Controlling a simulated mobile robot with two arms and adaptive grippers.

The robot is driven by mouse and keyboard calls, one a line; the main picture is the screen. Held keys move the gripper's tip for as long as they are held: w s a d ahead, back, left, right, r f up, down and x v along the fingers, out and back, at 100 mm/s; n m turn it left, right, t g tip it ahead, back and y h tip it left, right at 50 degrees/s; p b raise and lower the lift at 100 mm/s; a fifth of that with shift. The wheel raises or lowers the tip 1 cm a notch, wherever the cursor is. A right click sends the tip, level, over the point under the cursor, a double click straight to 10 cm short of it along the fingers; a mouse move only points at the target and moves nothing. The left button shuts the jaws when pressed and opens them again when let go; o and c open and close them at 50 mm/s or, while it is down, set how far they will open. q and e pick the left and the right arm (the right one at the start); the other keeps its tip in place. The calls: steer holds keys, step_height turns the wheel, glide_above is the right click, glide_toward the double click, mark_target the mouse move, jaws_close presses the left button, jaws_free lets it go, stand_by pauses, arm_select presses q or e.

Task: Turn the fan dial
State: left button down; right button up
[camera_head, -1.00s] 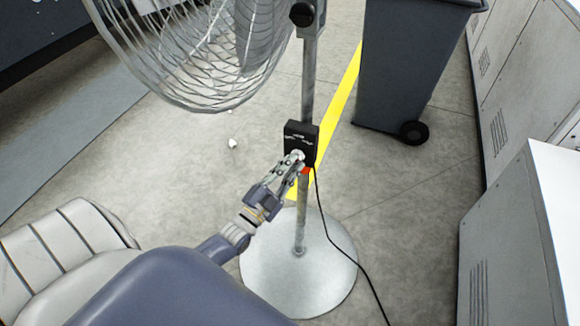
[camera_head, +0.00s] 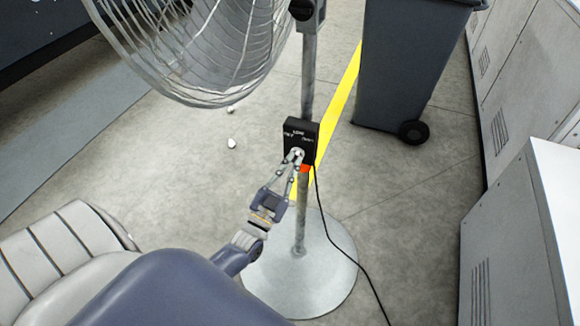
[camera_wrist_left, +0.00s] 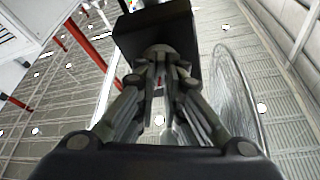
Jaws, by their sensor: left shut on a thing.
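The fan (camera_head: 190,50) stands on a grey pole (camera_head: 307,85) with a round base (camera_head: 300,285). A black control box (camera_head: 301,135) with white markings is fixed to the pole. My left gripper (camera_head: 296,157) is at the front of this box, its fingers shut on the light dial (camera_head: 298,153). In the left wrist view my left gripper (camera_wrist_left: 160,75) closes at the black box (camera_wrist_left: 158,30), around the grey, rounded dial (camera_wrist_left: 160,52). The fingers partly hide the dial. My right gripper is not in view.
A black cord (camera_head: 345,253) hangs from the box to the floor. A grey wheeled bin (camera_head: 405,65) stands behind the pole to the right. Grey cabinets (camera_head: 515,215) line the right side. Small white bits (camera_head: 232,143) lie on the open floor at left.

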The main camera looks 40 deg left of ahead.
arm_select(q)
steer(key=n+y, duration=0.2)
steer(key=n, duration=0.2)
steer(key=shift+d+f, duration=0.1)
steer(key=shift+d, duration=0.05)
steer(key=n+y, duration=0.1)
steer(key=n, duration=0.2)
steer(key=n+g+y, duration=0.1)
steer(key=n+y, duration=0.1)
steer(key=shift+d+n, duration=0.1)
steer(key=shift+n, duration=0.3)
steer(key=n+g+y, duration=0.1)
steer(key=n+y, duration=0.1)
steer(key=n, duration=0.2)
steer(key=shift+d+n+p, duration=0.1)
steer(key=shift+n+p, duration=0.2)
steer(key=shift+n, duration=0.1)
steer(key=shift+w+n+g+y+p, duration=0.1)
steer(key=shift+n+g+y+p, duration=0.55)
steer(key=shift+n, duration=1.35)
steer(key=shift+g, duration=0.35)
steer(key=c, duration=1.7)
jaws_free()
